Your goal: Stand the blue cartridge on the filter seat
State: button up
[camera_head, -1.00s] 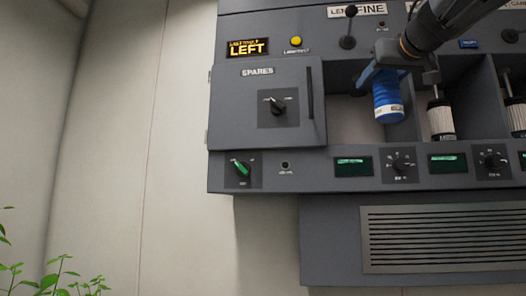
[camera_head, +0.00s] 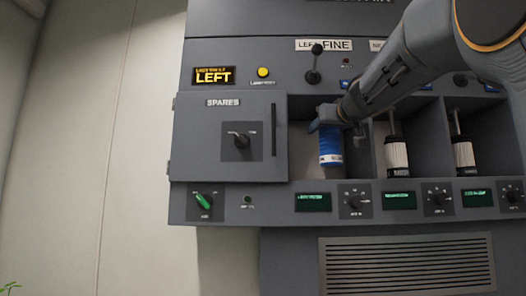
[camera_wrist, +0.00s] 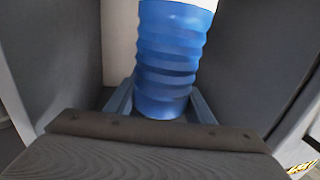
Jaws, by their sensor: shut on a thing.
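The blue cartridge (camera_head: 330,150), ribbed with a white label band near its lower end, is upright inside the leftmost open bay (camera_head: 301,150) of the grey panel. My gripper (camera_head: 326,122) is shut on it near its top. In the wrist view the ribbed blue body (camera_wrist: 168,55) stands between my two fingers (camera_wrist: 162,102), with grey bay walls on both sides. The filter seat cannot be made out. I cannot tell whether the cartridge's lower end touches the bay floor.
The closed SPARES door (camera_head: 225,150) is left of the bay. A black lever (camera_head: 314,65) is above it. Displays and knobs (camera_head: 355,201) line the ledge below.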

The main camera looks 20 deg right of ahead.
jog(key=w+f+b, duration=0.2)
jog(key=w+f, duration=0.1)
jog(key=w, duration=0.2)
jog(key=shift+d+f, duration=0.25)
jog(key=shift+f, duration=0.1)
jog(key=o, duration=1.6)
